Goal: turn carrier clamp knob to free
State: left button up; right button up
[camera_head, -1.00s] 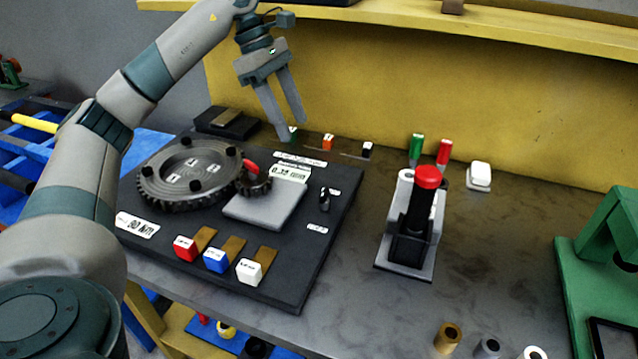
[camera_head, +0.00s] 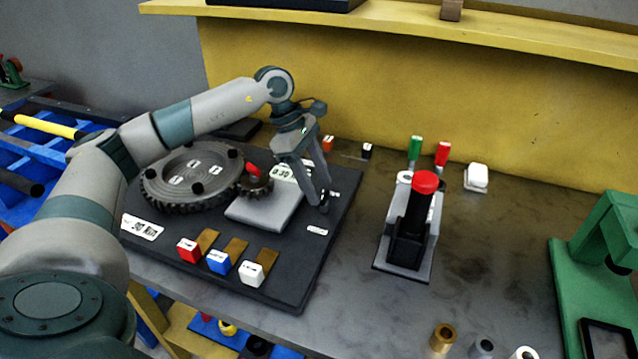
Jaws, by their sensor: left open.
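A small black knob (camera_head: 324,207) stands at the right side of the dark base plate (camera_head: 300,272), between two small white labels whose text I cannot read. It looks like the carrier clamp knob. My left gripper (camera_head: 320,196) is open and points down, with its fingertips at the knob, which they partly hide. I cannot tell whether they touch it. A large dark gear disc (camera_head: 190,180) lies at the left of the plate. A small gear (camera_head: 256,186) with a red piece (camera_head: 253,169) meshes beside it. My right gripper is not in view.
Red (camera_head: 188,250), blue (camera_head: 218,262) and white (camera_head: 252,273) blocks line the plate's front. A black fixture with a red top (camera_head: 425,182) stands to the right. A green press frame (camera_head: 590,260) is at far right. A yellow panel (camera_head: 400,100) closes the back.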

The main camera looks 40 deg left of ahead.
pick_arm(q)
jog(key=shift+w+d+f, duration=0.1)
jog(key=shift+d+f, duration=0.2)
jog(key=shift+f, duration=0.35)
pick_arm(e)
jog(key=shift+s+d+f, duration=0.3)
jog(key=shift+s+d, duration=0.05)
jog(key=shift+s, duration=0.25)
pick_arm(q)
jog(key=c, duration=1.1)
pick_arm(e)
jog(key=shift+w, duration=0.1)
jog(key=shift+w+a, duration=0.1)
